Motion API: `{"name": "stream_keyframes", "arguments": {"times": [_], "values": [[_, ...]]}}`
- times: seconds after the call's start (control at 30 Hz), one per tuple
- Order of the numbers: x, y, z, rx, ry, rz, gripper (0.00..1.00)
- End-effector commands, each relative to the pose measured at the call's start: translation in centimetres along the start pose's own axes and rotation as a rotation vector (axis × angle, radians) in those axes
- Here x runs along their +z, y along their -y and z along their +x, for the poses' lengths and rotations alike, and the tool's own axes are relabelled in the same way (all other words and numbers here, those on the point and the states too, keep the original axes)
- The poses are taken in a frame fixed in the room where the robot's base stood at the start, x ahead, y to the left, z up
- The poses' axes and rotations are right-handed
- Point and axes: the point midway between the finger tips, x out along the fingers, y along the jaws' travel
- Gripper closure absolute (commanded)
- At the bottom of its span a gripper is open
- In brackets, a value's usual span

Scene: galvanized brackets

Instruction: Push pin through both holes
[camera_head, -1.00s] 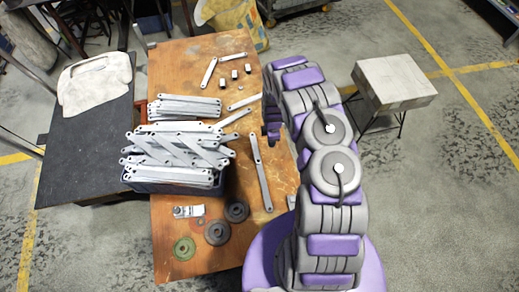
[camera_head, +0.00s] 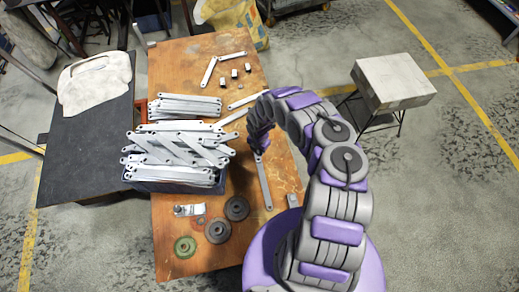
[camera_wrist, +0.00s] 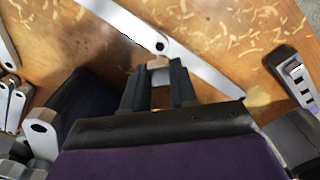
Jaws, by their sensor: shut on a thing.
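My gripper (camera_wrist: 158,90) points down at the table, its two dark fingers shut on a small pale metal pin (camera_wrist: 158,65). Most of the pin is hidden between the fingers. In the head view my gripper (camera_head: 259,148) is over the far end of a long grey bracket (camera_head: 265,185) lying on the table. In the wrist view two bracket strips (camera_wrist: 205,72) appear to overlap at a dark hole (camera_wrist: 160,46). The pin is just beside this hole in the picture; I cannot tell its height above the strips or whether it touches them.
A dark crate heaped with brackets (camera_head: 178,152) stands left of my gripper, with a bracket stack (camera_head: 185,106) behind. Several small metal blocks (camera_head: 235,73) lie at the back. Discs (camera_head: 237,208) lie in front. Bare wooden table (camera_head: 175,60) shows around them.

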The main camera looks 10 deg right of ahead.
Motion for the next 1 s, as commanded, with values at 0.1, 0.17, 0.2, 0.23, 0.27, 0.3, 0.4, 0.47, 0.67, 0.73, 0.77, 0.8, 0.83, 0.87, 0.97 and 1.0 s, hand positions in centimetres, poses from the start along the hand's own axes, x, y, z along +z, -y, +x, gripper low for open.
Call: {"name": "stream_keyframes", "arguments": {"times": [0.1, 0.17, 0.2, 0.23, 0.27, 0.3, 0.4, 0.47, 0.67, 0.73, 0.77, 0.8, 0.83, 0.87, 0.97, 1.0], "values": [[0.0, 0.0, 0.8, 0.0, 0.0, 0.0, 1.0], [0.0, 0.0, 1.1, 0.001, 0.0, 0.0, 1.0], [0.1, 0.0, 1.4, 0.001, 0.0, 0.0, 1.0], [0.1, 0.0, 1.6, 0.001, 0.0, 0.001, 1.0], [0.1, 0.0, 1.8, 0.001, 0.0, 0.001, 1.0], [0.1, 0.0, 2.1, 0.002, 0.0, 0.001, 1.0], [0.1, 0.0, 2.8, 0.002, -0.001, 0.002, 1.0], [0.1, 0.0, 3.2, 0.002, -0.001, 0.003, 1.0], [0.1, 0.0, 3.9, 0.002, 0.0, 0.003, 1.0], [0.1, 0.0, 4.0, 0.002, 0.0, 0.003, 1.0], [0.1, 0.0, 4.0, 0.002, 0.0, 0.003, 1.0], [0.1, 0.0, 4.0, 0.002, 0.0, 0.003, 1.0], [0.1, 0.0, 4.0, 0.002, 0.0, 0.003, 1.0], [0.1, 0.0, 4.0, 0.002, 0.0, 0.003, 1.0], [0.1, 0.0, 3.9, 0.002, 0.0, 0.003, 1.0], [0.1, 0.0, 3.9, 0.002, 0.0, 0.003, 1.0]]}}
